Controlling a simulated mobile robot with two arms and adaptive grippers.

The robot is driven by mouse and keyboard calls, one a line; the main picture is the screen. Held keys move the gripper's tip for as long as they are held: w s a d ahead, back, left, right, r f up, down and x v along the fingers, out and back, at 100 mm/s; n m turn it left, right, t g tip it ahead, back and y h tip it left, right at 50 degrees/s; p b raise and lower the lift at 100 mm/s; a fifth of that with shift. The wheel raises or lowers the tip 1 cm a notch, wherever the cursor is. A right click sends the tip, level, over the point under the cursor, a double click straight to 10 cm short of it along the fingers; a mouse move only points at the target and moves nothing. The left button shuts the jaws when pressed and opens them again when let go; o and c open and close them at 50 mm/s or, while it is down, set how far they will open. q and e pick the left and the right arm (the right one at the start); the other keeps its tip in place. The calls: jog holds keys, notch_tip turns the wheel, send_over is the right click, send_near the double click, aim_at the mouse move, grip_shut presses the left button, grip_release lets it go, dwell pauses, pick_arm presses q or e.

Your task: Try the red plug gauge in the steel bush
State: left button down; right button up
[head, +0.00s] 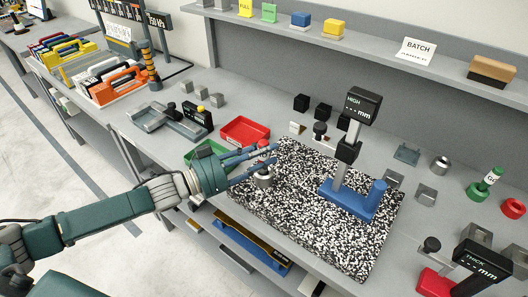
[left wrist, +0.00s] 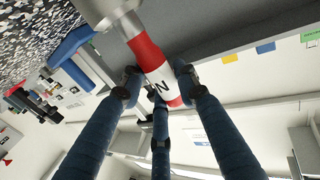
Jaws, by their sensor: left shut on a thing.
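The red plug gauge (left wrist: 152,60) has a white lettered band and a bare metal pin at one end. Its red top also shows in the head view (head: 263,144). My left gripper (head: 262,158) is shut on it, with three blue fingers around the handle. The steel bush (head: 264,179) stands on the speckled plate, just below the gauge. In the left wrist view the bush (left wrist: 92,10) is at the top edge, and the pin meets or overlaps it. I cannot tell how far the pin is in. My right gripper is not in view.
The speckled plate (head: 300,215) carries a blue-based height gauge (head: 355,200) to the right. Red (head: 245,130) and green trays lie behind my gripper. The plate's front part is clear.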

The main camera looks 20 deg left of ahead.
aim_at(264, 144)
pick_arm(q)
jog(key=shift+f+b, duration=0.55)
jog(key=shift+f, duration=0.4)
dwell(0.7)
dwell(0.9)
jog(key=shift+r, duration=0.2)
jog(key=shift+r+p, duration=3.7)
jog(key=shift+r, duration=0.2)
